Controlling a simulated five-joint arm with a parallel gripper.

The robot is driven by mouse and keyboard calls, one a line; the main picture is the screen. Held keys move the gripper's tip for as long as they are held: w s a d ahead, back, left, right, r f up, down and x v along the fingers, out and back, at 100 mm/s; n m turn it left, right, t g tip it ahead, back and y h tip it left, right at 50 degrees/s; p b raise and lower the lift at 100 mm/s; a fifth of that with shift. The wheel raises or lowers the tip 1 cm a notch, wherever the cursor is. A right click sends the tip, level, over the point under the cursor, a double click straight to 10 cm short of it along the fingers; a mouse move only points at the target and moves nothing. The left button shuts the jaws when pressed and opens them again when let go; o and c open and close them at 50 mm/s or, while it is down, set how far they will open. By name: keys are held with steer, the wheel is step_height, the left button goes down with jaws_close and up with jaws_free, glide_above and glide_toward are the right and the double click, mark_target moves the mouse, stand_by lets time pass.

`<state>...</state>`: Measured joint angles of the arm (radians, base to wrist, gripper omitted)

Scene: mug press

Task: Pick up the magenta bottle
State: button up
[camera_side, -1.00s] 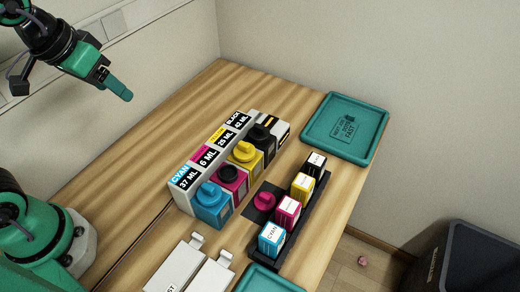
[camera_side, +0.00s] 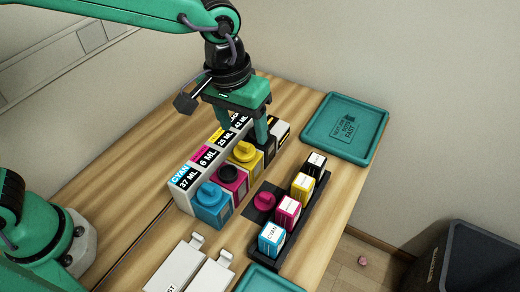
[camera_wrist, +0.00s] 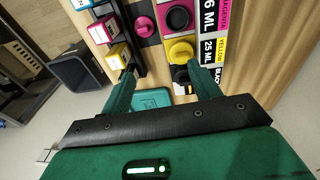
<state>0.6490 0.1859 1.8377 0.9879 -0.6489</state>
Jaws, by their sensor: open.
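The magenta bottle (camera_side: 288,213) stands upright in a black rack (camera_side: 305,225), between the cyan bottle (camera_side: 271,238) and the yellow bottle (camera_side: 302,186). In the wrist view the magenta bottle (camera_wrist: 92,28) is at the upper left, outside my fingers. My gripper (camera_side: 250,130) is open and empty, above the yellow and black end of the ink tanks. It is apart from the magenta bottle, behind and left of it in the side view. In the wrist view my gripper (camera_wrist: 160,76) has its two fingers spread wide.
The magenta tank (camera_side: 228,180) has a dark open top; a magenta cap (camera_side: 264,200) lies on a dark pad beside it. The black bottle (camera_side: 316,164) ends the rack. A teal tray (camera_side: 378,130) lies at the back right. White parts (camera_side: 180,268) lie in front. A dark bin (camera_side: 455,255) stands off the table.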

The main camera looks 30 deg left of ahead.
steer(key=g, duration=0.1)
glide_toward(289, 206)
steer(key=shift+y, duration=0.4)
steer(key=f, duration=0.3)
steer(key=d+f, duration=0.1)
steer(key=f, duration=0.1)
steer(key=shift+w, duration=0.2)
steer(key=shift+a+f, duration=0.1)
steer(key=shift+f, duration=1.25)
steer(key=shift+f, duration=0.1)
steer(key=shift+f, duration=2.5)
steer(key=shift+c, duration=0.4)
steer(key=c, duration=1.1)
